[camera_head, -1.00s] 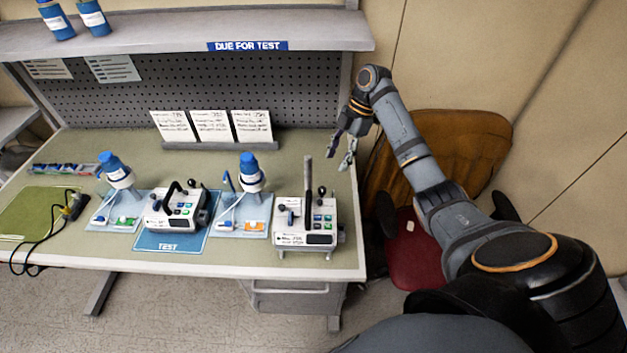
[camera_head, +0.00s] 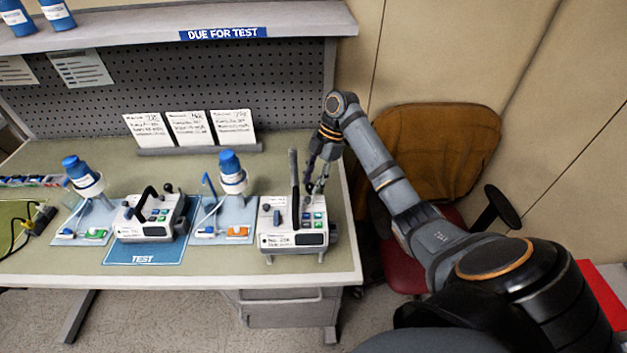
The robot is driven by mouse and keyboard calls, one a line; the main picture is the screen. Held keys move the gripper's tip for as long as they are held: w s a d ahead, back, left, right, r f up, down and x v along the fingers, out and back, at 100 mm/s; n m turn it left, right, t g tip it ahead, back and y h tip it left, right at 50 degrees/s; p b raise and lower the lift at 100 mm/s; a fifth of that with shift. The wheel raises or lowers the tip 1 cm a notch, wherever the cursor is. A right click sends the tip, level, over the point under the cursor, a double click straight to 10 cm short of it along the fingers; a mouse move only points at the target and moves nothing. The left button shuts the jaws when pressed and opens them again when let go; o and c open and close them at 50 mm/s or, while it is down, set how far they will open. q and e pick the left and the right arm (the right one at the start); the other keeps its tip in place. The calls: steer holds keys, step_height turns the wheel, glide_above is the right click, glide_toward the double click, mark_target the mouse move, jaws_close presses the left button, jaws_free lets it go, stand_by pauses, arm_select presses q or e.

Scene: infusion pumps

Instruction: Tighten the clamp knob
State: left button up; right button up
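The right-hand white pump (camera_head: 292,240) stands at the front right of the bench, with a dark upright bar (camera_head: 294,178) and small dark knobs on it. I cannot tell for certain which part is the clamp knob. My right gripper (camera_head: 314,188) points down over the back right of this pump. Its fingers look apart, with nothing clearly between them, and the tips partly cover the knob area. Contact cannot be told. A second white pump (camera_head: 143,220) with a black handle sits on the blue TEST mat (camera_head: 140,256). My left gripper is not in view.
Blue-capped bottles (camera_head: 230,165) on stands flank the TEST pump over pale blue trays (camera_head: 238,205). Cards (camera_head: 187,127) stand at the back. A shelf (camera_head: 290,22) overhangs the bench. A brown-backed chair (camera_head: 440,140) stands to the right.

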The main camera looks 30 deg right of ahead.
jaws_close()
steer(key=shift+s+r+m+p, duration=0.15)
steer(key=shift+m+p, duration=0.25)
steer(key=shift+p, duration=0.3)
steer(key=m+t+p, duration=0.1)
steer(key=m+p, duration=0.1)
steer(key=m+t+p, duration=0.1)
steer(key=m+p, duration=0.1)
steer(key=p, duration=0.1)
steer(key=m+p, duration=0.2)
steer(key=shift+s+a+m+t+h, duration=0.15)
steer(key=shift+s+m+t+h, duration=0.25)
steer(key=m+p, duration=0.1)
steer(key=m, duration=0.1)
steer(key=shift+a+m+t+h+p, duration=0.1)
steer(key=shift+m+t+h+p, duration=0.2)
steer(key=shift+t, duration=0.1)
steer(key=shift+s+a+f+m+t+h, duration=0.2)
steer(key=shift+m+h, duration=0.25)
steer(key=shift+m, duration=0.85)
steer(key=shift+a+m+t+h, duration=0.1)
steer(key=shift+m+t+h, duration=0.3)
steer(key=shift+m, duration=0.9)
steer(key=shift+o, duration=1.9)
jaws_free()
